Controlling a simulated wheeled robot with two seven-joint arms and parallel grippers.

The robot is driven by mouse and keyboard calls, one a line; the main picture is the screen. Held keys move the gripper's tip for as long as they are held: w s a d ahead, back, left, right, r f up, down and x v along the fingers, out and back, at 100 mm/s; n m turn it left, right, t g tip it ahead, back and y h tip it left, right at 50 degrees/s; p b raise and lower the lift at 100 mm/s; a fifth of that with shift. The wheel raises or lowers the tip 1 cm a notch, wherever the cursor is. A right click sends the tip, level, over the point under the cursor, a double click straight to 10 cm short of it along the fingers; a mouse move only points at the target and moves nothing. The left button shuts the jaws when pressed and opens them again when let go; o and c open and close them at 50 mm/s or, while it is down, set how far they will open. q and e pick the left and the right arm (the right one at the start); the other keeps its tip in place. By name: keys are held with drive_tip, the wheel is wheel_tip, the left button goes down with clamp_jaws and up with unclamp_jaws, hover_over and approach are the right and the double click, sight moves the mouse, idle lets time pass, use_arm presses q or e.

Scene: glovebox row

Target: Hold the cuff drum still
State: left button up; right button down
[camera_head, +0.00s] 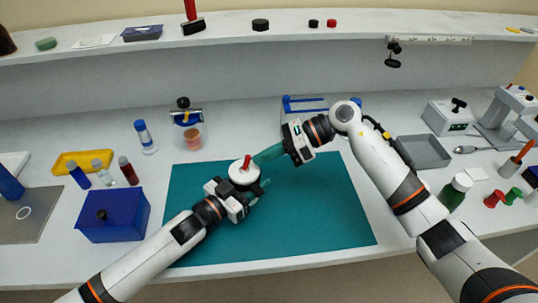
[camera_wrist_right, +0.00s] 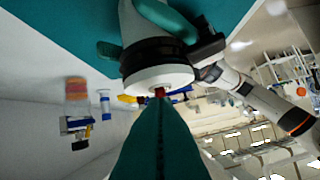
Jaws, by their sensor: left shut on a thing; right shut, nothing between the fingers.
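The cuff drum (camera_head: 240,177) is a white round piece with a black band and a red knob on top. It stands over the teal mat (camera_head: 320,215). My left gripper (camera_head: 256,184) is shut on the drum from the lower left, its teal fingers at the drum's sides. My right gripper (camera_head: 257,158) is shut and empty, its teal fingertips close to the red knob. In the right wrist view the drum (camera_wrist_right: 158,76) sits just beyond the shut fingertips (camera_wrist_right: 160,102), which partly hide the red knob. I cannot tell whether they touch it.
A blue box (camera_head: 112,215) stands left of the mat, with a yellow tray (camera_head: 82,162) and several bottles behind. A jar (camera_head: 192,138) stands behind the mat. A grey tray (camera_head: 424,151) and green bottle (camera_head: 455,191) are at right. The mat's right part is clear.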

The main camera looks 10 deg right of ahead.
drive_tip(key=shift+s+a+r+h, duration=0.15)
drive_tip(key=shift+r+h, duration=0.15)
drive_tip(key=shift+h, duration=0.3)
drive_tip(key=t+h, duration=0.1)
drive_tip(key=s+a+r+n+h, duration=0.1)
drive_tip(key=h, duration=0.1)
drive_tip(key=a+t+h, duration=0.1)
drive_tip(key=h, duration=0.1)
drive_tip(key=shift+s+a+r+n+t, duration=0.15)
drive_tip(key=shift+a+r+n+t, duration=0.15)
drive_tip(key=shift+r+n, duration=0.1)
drive_tip(key=shift+f, duration=0.1)
drive_tip(key=shift+d, duration=0.1)
drive_tip(key=shift+r, duration=0.8)
